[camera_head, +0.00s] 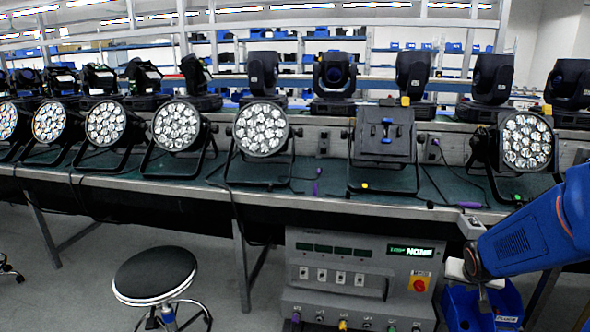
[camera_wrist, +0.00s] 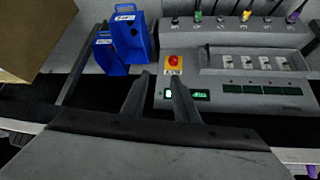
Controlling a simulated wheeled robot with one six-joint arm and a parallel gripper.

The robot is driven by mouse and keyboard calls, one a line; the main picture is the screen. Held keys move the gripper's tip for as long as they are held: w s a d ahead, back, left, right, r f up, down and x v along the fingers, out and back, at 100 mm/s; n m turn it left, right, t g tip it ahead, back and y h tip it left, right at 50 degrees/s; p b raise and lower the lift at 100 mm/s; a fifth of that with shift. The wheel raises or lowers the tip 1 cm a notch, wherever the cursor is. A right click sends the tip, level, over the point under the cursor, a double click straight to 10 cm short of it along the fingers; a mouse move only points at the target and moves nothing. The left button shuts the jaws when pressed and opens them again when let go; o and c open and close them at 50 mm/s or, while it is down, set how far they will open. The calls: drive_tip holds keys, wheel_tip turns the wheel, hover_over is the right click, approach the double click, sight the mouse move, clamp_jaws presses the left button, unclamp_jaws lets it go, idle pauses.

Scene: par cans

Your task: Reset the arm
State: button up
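My blue arm (camera_head: 535,228) reaches in from the right edge in the head view. Its end is in front of the bench edge, beside the upper right of the grey control panel (camera_head: 345,249). In the wrist view my gripper (camera_wrist: 159,78) shows two dark fingers with a clear gap between them and nothing held. The fingers overlap the near edge of the panel, which also shows in the wrist view (camera_wrist: 205,83), close to its red and yellow knob (camera_wrist: 178,63). I cannot tell how far the fingers are from the panel.
Several par cans (camera_head: 260,128) stand along the bench (camera_head: 140,170), with a black box-shaped unit (camera_head: 385,134) among them. Blue bins (camera_wrist: 125,38) stand low beside the panel. A round stool (camera_head: 155,274) stands front left. Grey floor (camera_head: 75,290) is open at the left.

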drive_tip(key=s+a+r+n+g+y, duration=0.1)
drive_tip(key=s+a+r, duration=0.4)
drive_tip(key=s+a, duration=0.5)
drive_tip(key=s+a+r+n+y, duration=0.2)
drive_tip(key=s+a+r+n, duration=0.2)
drive_tip(key=s+a, duration=0.7)
drive_tip(key=shift+s+r+g, duration=0.4)
drive_tip(key=shift+s+r, duration=0.25)
drive_tip(key=shift+s, duration=0.4)
